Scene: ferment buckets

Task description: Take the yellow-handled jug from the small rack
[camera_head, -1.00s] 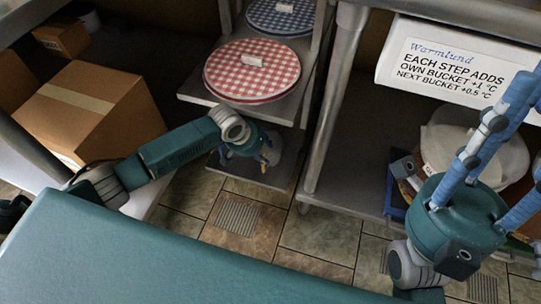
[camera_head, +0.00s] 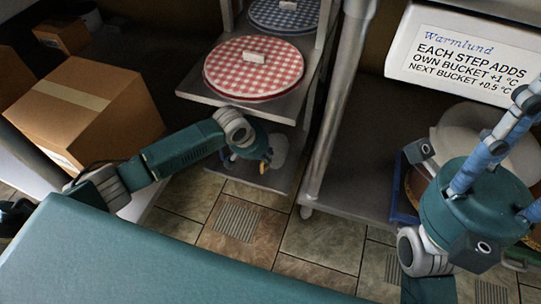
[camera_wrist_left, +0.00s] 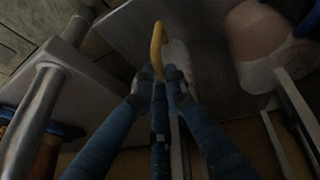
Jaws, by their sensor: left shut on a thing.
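The yellow-handled jug (camera_head: 279,148) stands low on the small rack, below the shelf with the red checked lid. My left gripper (camera_head: 264,157) reaches it from the left and hides much of it. In the left wrist view, the jug's yellow handle (camera_wrist_left: 157,48) rises between the blue fingertips of my left gripper (camera_wrist_left: 160,82), which are shut on it. The pale jug body (camera_wrist_left: 179,62) shows just behind the fingers. My right gripper (camera_head: 515,135) is at the right edge, its blue fingers partly out of frame, so I cannot tell its opening.
A red checked round lid (camera_head: 254,68) lies on the upper shelf (camera_head: 278,108), with a blue checked one (camera_head: 284,14) behind. A metal post (camera_head: 336,110) stands right of the rack. A cardboard box (camera_head: 85,115) is at left. A white bucket (camera_head: 462,138) stands at right under a sign (camera_head: 460,60).

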